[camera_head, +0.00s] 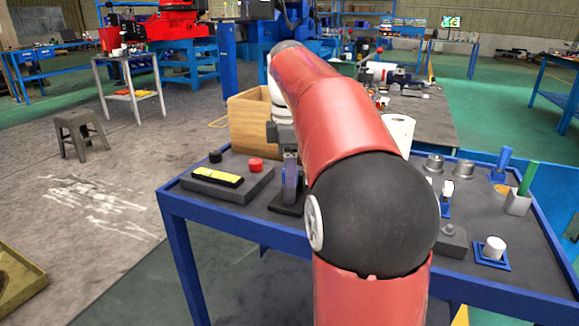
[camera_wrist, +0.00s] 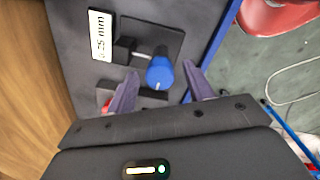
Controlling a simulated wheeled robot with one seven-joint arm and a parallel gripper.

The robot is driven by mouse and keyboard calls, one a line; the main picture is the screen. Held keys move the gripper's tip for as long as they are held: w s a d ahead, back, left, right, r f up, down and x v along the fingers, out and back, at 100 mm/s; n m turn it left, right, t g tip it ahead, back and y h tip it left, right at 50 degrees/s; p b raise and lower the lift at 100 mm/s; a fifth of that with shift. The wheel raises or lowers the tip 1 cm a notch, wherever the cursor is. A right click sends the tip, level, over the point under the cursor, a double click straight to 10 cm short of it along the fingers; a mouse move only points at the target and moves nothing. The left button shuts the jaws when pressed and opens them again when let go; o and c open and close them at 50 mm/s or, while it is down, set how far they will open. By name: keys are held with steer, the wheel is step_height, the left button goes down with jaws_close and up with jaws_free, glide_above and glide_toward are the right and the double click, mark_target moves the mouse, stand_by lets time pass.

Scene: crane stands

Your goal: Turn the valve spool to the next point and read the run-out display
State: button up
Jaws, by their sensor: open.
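In the wrist view, a blue round knob (camera_wrist: 160,73) sits on a short metal shaft beside black blocks on a dark plate; I take it for the valve spool's end. A white display (camera_wrist: 101,36) lies left of it and shows sideways text ending in "25 mm"; its first digit is unclear. My gripper (camera_wrist: 161,71) is open, with one finger to each side of the blue knob. A gap shows on both sides; I cannot tell the height difference. In the head view my gripper (camera_head: 290,180) points down at the bench, and my arm hides the spool.
On the blue-framed bench (camera_head: 240,226), a dark block (camera_head: 225,190) with a yellow strip, a red button (camera_head: 256,165) and a black knob stands left of my gripper. A wooden box (camera_head: 250,125) stands behind.

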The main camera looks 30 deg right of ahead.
steer(key=shift+r, duration=3.9)
steer(key=shift+s+a, duration=0.1)
steer(key=shift+s+a, duration=0.15)
steer(key=shift+a, duration=0.1)
steer(key=s+a+f+m+t, duration=0.2)
steer(key=s+a+f+m, duration=0.4)
steer(key=s+f, duration=0.3)
steer(key=s+a+f+m+t, duration=0.3)
steer(key=s+a+f+m, duration=0.4)
steer(key=s+f, duration=0.3)
step_height(320, 180, down, 2)
steer(key=shift+s+f, duration=0.1)
steer(key=shift+s, duration=0.1)
